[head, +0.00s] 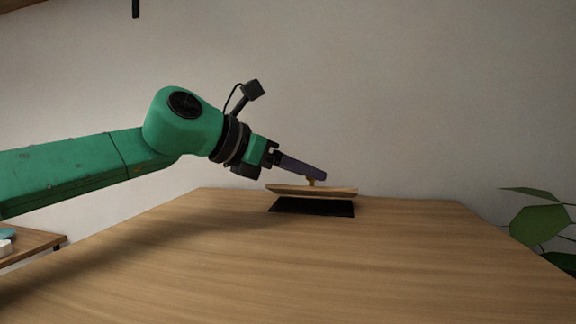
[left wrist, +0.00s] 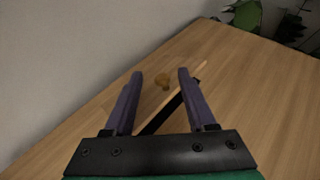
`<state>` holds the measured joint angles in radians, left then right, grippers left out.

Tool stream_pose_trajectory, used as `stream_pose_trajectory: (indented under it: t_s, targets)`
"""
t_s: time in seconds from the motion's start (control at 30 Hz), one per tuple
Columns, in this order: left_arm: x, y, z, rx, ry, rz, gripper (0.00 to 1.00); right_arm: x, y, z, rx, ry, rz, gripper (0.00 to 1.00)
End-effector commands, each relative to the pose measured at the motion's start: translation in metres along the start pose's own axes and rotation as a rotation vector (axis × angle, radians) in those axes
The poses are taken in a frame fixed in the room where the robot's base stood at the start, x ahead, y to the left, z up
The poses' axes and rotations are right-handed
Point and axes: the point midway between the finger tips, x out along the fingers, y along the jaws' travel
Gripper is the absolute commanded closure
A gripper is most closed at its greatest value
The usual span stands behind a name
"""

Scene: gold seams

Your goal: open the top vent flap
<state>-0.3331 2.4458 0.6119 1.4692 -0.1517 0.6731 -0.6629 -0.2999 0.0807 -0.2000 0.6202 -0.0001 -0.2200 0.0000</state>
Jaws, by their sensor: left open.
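The vent flap (head: 338,191) is a thin wooden panel at the far end of the wooden top, seen nearly edge-on above a black area (head: 311,208). A small brass-coloured knob (head: 311,183) stands on the flap; it also shows in the left wrist view (left wrist: 162,81). My left gripper (head: 322,175) has dark purple fingers and is open at the knob. In the left wrist view, my left gripper (left wrist: 160,73) has its fingers on either side of the knob, with gaps. The flap's pale edge (left wrist: 192,79) borders a dark strip. Whether the flap is lifted is hard to tell. My right gripper is out of view.
The wooden top (head: 330,265) is otherwise clear. A pale wall stands behind it. A green plant (head: 540,225) is at the right, and a lower shelf (head: 38,242) with small pale items is at the left.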

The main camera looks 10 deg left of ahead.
Motion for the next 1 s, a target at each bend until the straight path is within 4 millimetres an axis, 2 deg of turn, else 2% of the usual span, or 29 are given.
stream_pose_trajectory:
  t_s: [0.17, 0.3, 0.5, 0.63, 0.83, 0.87, 0.93, 1.0]
  targets:
    - [-0.033, 0.001, -0.003, 0.001, -0.007, 0.003, 0.44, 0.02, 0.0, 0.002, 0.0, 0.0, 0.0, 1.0]
    - [-0.075, 0.002, -0.003, 0.0, -0.006, 0.003, 0.44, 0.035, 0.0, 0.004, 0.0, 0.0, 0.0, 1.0]
    - [-0.122, 0.002, 0.0, 0.0, 0.0, 0.002, 0.44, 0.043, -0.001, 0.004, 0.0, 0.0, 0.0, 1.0]
    - [-0.134, 0.002, 0.0, -0.001, 0.003, 0.0, 0.44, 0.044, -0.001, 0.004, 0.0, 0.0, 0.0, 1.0]
    - [-0.135, 0.002, 0.001, -0.001, 0.004, -0.001, 0.44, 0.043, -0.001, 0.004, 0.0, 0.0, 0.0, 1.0]
    - [-0.135, 0.002, 0.001, -0.001, 0.004, 0.0, 0.47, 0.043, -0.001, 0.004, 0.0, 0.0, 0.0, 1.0]
    - [-0.135, 0.002, 0.003, 0.002, -0.006, -0.001, 0.74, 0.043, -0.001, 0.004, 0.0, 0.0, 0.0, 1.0]
    - [-0.136, 0.0, 0.015, 0.014, -0.053, -0.002, 1.0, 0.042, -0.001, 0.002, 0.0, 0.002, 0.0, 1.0]
